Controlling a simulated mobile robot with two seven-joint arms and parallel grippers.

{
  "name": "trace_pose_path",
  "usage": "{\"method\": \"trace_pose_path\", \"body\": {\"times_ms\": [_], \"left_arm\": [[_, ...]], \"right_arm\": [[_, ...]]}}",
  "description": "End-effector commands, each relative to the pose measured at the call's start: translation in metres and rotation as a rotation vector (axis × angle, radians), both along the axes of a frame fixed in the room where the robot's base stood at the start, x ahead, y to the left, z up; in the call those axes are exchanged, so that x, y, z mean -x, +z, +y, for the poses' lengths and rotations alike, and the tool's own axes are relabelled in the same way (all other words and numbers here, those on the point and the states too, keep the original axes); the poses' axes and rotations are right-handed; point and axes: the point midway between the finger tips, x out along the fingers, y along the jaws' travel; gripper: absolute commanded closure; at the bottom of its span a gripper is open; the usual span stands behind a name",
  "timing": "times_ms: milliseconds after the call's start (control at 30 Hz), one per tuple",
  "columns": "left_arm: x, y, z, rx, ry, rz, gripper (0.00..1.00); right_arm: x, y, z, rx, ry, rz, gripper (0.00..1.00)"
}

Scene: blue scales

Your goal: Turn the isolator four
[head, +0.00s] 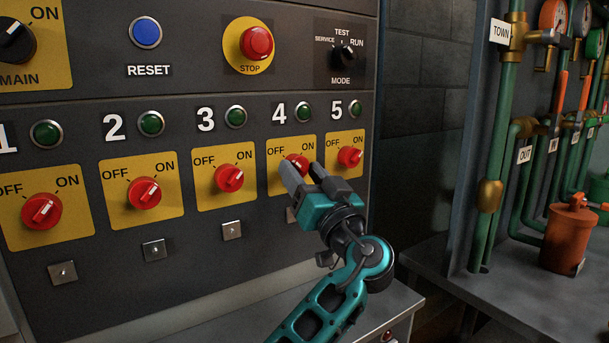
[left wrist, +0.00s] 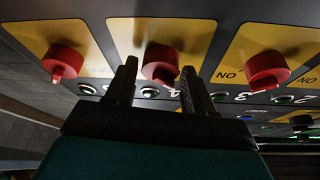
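Isolator four is a red rotary knob (head: 297,159) on a yellow OFF/ON plate (head: 276,180) under the number 4. My left gripper (head: 300,168) is in front of it, its fingers apart, one on each side of the knob. The fingers partly hide the knob in the head view, so its pointer is hard to read. In the left wrist view the red knob (left wrist: 160,64) lies between the two open fingertips (left wrist: 157,75), with small gaps beside it. I cannot tell whether the fingers touch it. My right gripper is in neither view.
Similar red knobs flank it: isolator three (head: 229,178) on the left and isolator five (head: 349,157) close on the right. Green lamps (head: 236,117) sit above. A red STOP button (head: 257,43) is higher up. A metal ledge (head: 225,325) runs below; green pipes (head: 492,140) stand right.

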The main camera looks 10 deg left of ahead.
Motion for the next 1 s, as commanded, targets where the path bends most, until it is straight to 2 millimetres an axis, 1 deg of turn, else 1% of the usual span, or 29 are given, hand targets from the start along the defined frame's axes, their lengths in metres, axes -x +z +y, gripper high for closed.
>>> {"method": "trace_pose_path", "body": {"times_ms": [33,67,400,733,1000], "left_arm": [[0.000,0.000,0.000,0.000,0.000,0.000,0.52],[0.000,0.000,0.000,0.000,0.000,0.000,0.55],[0.000,0.000,0.000,0.000,0.000,0.000,0.87],[0.001,0.000,0.000,-0.036,0.000,0.036,0.87],[0.002,0.003,0.002,-0.159,0.000,0.162,0.87]], "right_arm": [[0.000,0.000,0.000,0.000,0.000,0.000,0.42],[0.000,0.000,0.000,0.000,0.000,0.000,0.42],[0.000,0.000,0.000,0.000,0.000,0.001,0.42],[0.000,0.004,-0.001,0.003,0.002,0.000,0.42],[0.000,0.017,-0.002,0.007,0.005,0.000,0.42]]}}
